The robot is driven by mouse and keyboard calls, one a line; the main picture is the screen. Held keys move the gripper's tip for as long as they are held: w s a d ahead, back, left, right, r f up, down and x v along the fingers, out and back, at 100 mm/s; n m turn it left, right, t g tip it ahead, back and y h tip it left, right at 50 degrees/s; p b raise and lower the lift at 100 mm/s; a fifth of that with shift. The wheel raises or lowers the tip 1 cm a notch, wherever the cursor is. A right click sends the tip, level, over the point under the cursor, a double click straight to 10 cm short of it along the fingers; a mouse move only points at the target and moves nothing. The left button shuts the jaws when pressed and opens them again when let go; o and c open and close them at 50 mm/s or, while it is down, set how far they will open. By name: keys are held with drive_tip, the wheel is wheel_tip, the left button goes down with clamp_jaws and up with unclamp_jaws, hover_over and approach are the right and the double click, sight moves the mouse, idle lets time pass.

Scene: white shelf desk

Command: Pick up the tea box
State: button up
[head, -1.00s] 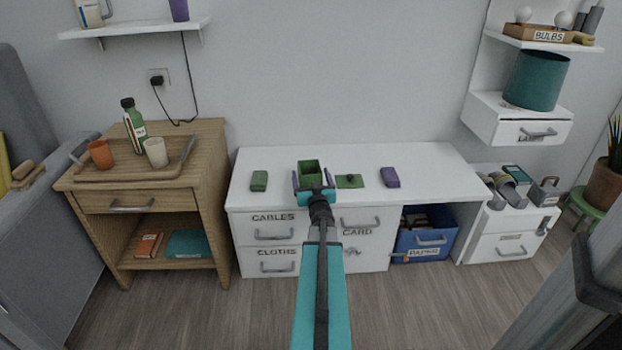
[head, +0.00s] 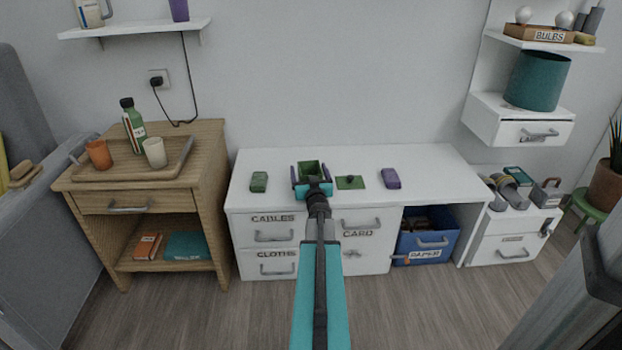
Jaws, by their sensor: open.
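An open green box (head: 309,166), which I take to be the tea box, stands on the white desk (head: 430,165) near its middle. A flat green lid with a dark knob (head: 350,183) lies to its right. My gripper (head: 311,175) is open, with one finger at the left side of the box and one at the right. Its teal body hides the lower front of the box. I cannot tell whether the fingers touch it.
A green block (head: 259,182) lies on the desk to the left and a purple block (head: 390,178) to the right. A wooden cabinet with a tray (head: 130,174) stands left of the desk. The desk's back strip is clear.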

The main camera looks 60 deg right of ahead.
sight(305, 177)
drive_tip(key=c, duration=1.3)
drive_tip(key=shift+o, duration=0.2)
drive_tip(key=shift+r+p, duration=1.05)
drive_tip(key=shift+r, duration=0.45)
drive_tip(key=s+a, duration=0.1)
drive_tip(key=a, duration=0.2)
drive_tip(key=s+a+r+p, duration=0.1)
drive_tip(key=s+a, duration=0.1)
drive_tip(key=a, duration=0.1)
drive_tip(key=s+a+p, duration=0.1)
drive_tip(key=a, duration=0.2)
drive_tip(key=shift+s+a+r, duration=0.35)
drive_tip(key=shift+s, duration=0.05)
drive_tip(key=shift+s+a+r+p, duration=0.1)
drive_tip(key=shift+a+r+p, duration=0.1)
drive_tip(key=shift+p, duration=0.45)
drive_tip(key=p+v, duration=0.1)
drive_tip(key=p, duration=0.2)
drive_tip(key=p+v, duration=0.1)
drive_tip(key=p, duration=0.2)
drive_tip(key=p+v, duration=0.2)
drive_tip(key=shift+w+a+p, duration=0.3)
drive_tip(key=shift+a+p, duration=0.1)
drive_tip(key=shift+a, duration=0.05)
drive_tip(key=shift+f, duration=0.1)
